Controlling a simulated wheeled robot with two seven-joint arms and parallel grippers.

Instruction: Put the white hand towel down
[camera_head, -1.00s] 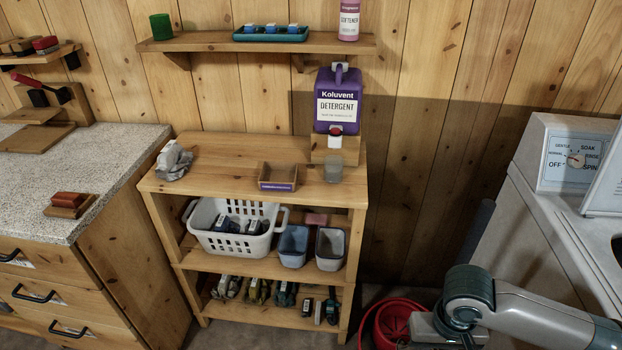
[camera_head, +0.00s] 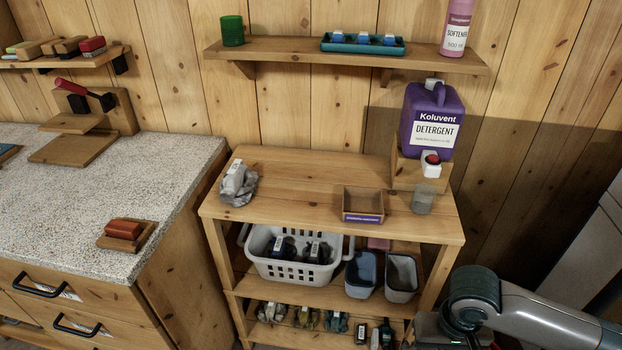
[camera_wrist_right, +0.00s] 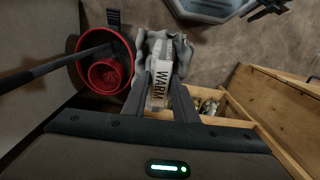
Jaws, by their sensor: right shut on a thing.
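In the right wrist view my right gripper (camera_wrist_right: 164,88) is shut on the white hand towel (camera_wrist_right: 182,52), a crumpled pale cloth with a white block tag reading WARM between the fingers. The towel hangs over the floor, beside a red bucket. In the head view my right arm (camera_head: 500,312) is at the lower right; its gripper and the towel are cut off or hidden there. Another crumpled grey cloth with a white tag (camera_head: 238,183) lies on the left of the wooden shelf unit's top (camera_head: 300,168). My left gripper is not in view.
The unit's top also holds a small wooden tray (camera_head: 363,218), a cup (camera_head: 423,200) and a purple detergent jug (camera_head: 431,118) on a stand. A white basket (camera_head: 268,266) and two bins sit below. A red bucket (camera_wrist_right: 77,60) stands on the floor. The speckled counter (camera_head: 150,185) is partly free.

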